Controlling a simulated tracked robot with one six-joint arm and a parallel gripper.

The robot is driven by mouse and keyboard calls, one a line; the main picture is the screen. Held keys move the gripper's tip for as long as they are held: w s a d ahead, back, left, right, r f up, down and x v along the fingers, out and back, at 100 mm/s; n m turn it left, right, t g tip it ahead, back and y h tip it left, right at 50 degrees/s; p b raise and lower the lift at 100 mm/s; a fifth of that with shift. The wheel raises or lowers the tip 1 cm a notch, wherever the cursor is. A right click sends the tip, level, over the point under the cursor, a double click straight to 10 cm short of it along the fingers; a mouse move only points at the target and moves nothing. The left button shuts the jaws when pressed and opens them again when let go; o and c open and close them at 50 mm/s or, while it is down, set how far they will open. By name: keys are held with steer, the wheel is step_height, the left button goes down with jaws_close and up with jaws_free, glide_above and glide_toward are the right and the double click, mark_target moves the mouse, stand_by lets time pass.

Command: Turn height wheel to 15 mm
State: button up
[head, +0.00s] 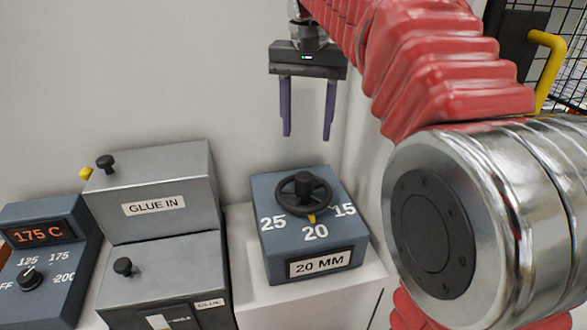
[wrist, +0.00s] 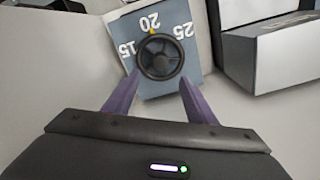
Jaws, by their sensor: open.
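The black height wheel (head: 303,194) sits on a blue-grey box (head: 285,242) marked 25, 20 and 15. Its yellow pointer (head: 311,218) is at 20, and the label on the box front reads 20 MM (head: 320,263). My gripper (head: 307,138) is open and empty, with purple fingers pointing down, above and apart from the wheel. In the wrist view the wheel (wrist: 160,57) lies ahead, between the lines of the two spread fingers (wrist: 158,95), and the pointer is at 20.
A grey glue unit (head: 155,195) labelled GLUE IN stands left of the wheel box. Further left is a temperature box (head: 48,262) showing 175 C with a knob. A white wall is behind. A yellow handle (head: 548,70) and black mesh are at upper right.

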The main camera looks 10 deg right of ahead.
mark_target(304, 175)
steer(key=shift+w+r, duration=0.15)
steer(key=shift+w, duration=0.2)
step_height(304, 175, down, 14)
steer(key=shift+r, duration=0.1)
stand_by(0.9)
steer(key=shift+c, duration=0.4)
steer(key=c, duration=0.9)
steer(key=shift+a, duration=0.3)
steer(key=shift+c, duration=0.3)
steer(key=shift+d, duration=0.2)
